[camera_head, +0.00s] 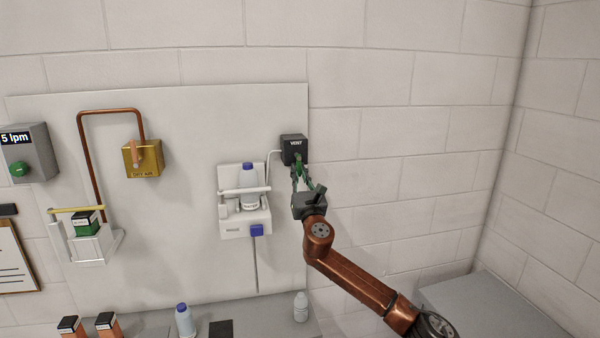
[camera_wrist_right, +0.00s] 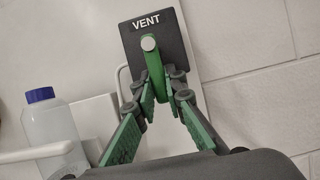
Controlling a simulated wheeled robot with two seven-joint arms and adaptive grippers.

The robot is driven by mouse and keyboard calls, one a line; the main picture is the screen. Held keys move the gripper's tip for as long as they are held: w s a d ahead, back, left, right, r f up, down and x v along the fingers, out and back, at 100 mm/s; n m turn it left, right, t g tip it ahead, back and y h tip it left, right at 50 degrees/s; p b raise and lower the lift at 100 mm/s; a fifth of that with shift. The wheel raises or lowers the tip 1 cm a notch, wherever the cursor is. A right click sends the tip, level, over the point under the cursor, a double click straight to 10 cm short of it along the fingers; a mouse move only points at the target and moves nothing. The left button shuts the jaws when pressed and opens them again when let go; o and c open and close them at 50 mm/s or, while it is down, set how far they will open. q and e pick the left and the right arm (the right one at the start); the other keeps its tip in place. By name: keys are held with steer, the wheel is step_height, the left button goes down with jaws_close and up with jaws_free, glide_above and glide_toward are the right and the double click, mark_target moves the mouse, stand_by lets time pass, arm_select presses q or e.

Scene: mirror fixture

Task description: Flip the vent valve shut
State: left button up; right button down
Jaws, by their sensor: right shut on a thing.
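The vent valve is a black box (camera_head: 291,143) labelled VENT at the right edge of the white wall panel. The right wrist view shows the same black box (camera_wrist_right: 176,52) with its green lever (camera_wrist_right: 151,58), which has a rounded end and runs down from below the label. My right gripper (camera_head: 298,171) reaches up to the box from below right. Its green-padded fingers (camera_wrist_right: 163,98) are shut on the green lever, one on each side. In the head view the fingers mostly hide the lever. My left gripper is not in view.
A white holder (camera_head: 231,228) with a blue-capped bottle (camera_head: 249,178) is just left of the valve. A yellow-brass valve box (camera_head: 150,158) and copper pipe (camera_head: 92,165) are further left. Bottles and cartons stand on the grey bench below. The wall right of the valve is clear.

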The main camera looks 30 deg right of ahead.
steer(key=c, duration=2)
jaws_free()
steer(key=shift+o, duration=0.2)
steer(key=v, duration=1.2)
steer(key=shift+d, duration=0.1)
